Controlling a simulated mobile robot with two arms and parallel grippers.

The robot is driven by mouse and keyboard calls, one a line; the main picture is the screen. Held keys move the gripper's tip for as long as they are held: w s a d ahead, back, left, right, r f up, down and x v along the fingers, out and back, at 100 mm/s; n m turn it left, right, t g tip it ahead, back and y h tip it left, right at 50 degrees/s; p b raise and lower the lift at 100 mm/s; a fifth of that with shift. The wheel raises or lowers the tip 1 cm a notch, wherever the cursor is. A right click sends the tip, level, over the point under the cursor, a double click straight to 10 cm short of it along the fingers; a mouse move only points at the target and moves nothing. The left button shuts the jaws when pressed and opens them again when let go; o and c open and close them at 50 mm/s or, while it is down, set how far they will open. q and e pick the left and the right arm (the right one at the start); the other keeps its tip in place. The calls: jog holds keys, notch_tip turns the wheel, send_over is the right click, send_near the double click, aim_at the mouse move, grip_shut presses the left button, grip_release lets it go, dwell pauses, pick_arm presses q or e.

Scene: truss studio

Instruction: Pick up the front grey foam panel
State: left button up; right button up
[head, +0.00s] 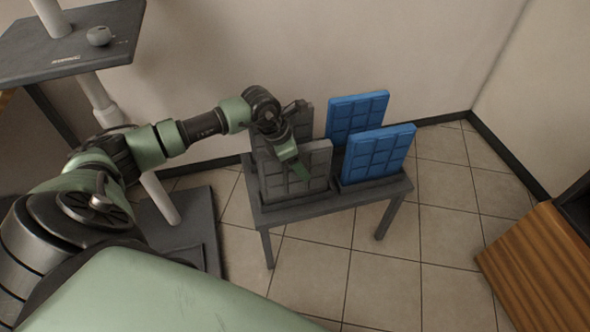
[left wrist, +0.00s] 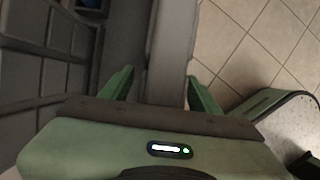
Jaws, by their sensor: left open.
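The front grey foam panel (head: 315,170) stands upright in a dark rack on a small grey table, with raised square blocks on its face. My left gripper (head: 293,160) is at its top edge, pointing down, with one green finger in front of the panel's face. In the left wrist view the open fingers (left wrist: 160,92) are on either side of the panel's thin edge (left wrist: 172,45). I cannot tell whether they touch it. The rear grey panel (head: 303,120) stands behind, partly hidden by my arm; in the left wrist view a grey blocked face (left wrist: 45,70) fills the left side.
Two blue panels stand on the right of the small table (head: 345,199), one in front (head: 377,155) and one behind (head: 356,115). A dark stand with a shelf (head: 60,50) is at left. A wooden cabinet (head: 540,265) is at right. Tiled floor in front is clear.

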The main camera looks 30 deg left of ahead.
pick_arm(q)
jog(key=shift+f, duration=0.1)
dwell(0.4)
grip_shut()
dwell(0.3)
